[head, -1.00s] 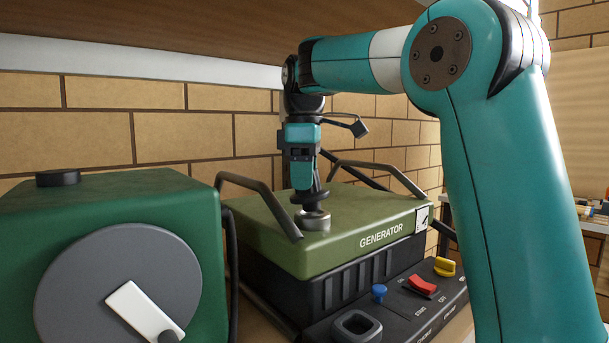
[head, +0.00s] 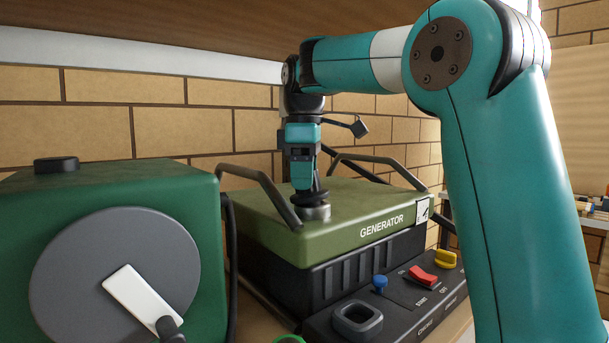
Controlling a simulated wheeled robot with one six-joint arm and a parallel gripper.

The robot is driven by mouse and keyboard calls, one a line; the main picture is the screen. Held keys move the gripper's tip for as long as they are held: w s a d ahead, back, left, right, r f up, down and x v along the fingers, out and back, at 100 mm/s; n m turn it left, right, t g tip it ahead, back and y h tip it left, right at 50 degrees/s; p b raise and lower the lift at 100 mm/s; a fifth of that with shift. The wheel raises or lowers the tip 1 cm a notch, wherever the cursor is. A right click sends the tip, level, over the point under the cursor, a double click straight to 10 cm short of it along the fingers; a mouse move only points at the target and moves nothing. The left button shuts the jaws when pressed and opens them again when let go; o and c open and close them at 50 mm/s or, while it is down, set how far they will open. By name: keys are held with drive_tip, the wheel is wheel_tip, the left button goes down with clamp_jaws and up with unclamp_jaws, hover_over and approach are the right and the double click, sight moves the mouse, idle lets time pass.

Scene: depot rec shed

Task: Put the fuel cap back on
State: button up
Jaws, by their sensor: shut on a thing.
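The generator (head: 350,218) has a green top and a black lower body. A short metal filler neck (head: 314,213) stands on its top, towards the left. My gripper (head: 309,188) points straight down over the neck and is shut on the black fuel cap (head: 310,198). The cap is level and sits right at the top of the neck, with no clear gap between them. The fingers hide part of the cap, and I cannot tell whether it is threaded on.
A black tube handle (head: 265,190) rises close left of the neck, another (head: 380,160) behind. A green cable reel box (head: 190,210) stands at left. The control panel (head: 395,310) in front has blue, red and yellow controls. A wooden shelf (head: 180,20) hangs above.

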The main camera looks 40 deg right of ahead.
drive_tip(key=shift+f+b, duration=0.35)
drive_tip(key=shift+f, duration=0.1)
drive_tip(key=shift+s+f, duration=0.1)
drive_tip(key=shift+f, duration=0.2)
drive_tip(key=o, duration=1.1)
drive_tip(key=shift+c, duration=0.2)
drive_tip(key=o, duration=0.3)
drive_tip(key=shift+w+a+f, duration=0.1)
drive_tip(key=shift+w, duration=0.1)
drive_tip(key=shift+o, duration=0.4)
drive_tip(key=shift+s, duration=0.1)
wheel_tip(320, 180, up, 11)
drive_tip(key=p, duration=0.6)
drive_tip(key=shift+f, duration=0.1)
drive_tip(key=shift+r, duration=0.7)
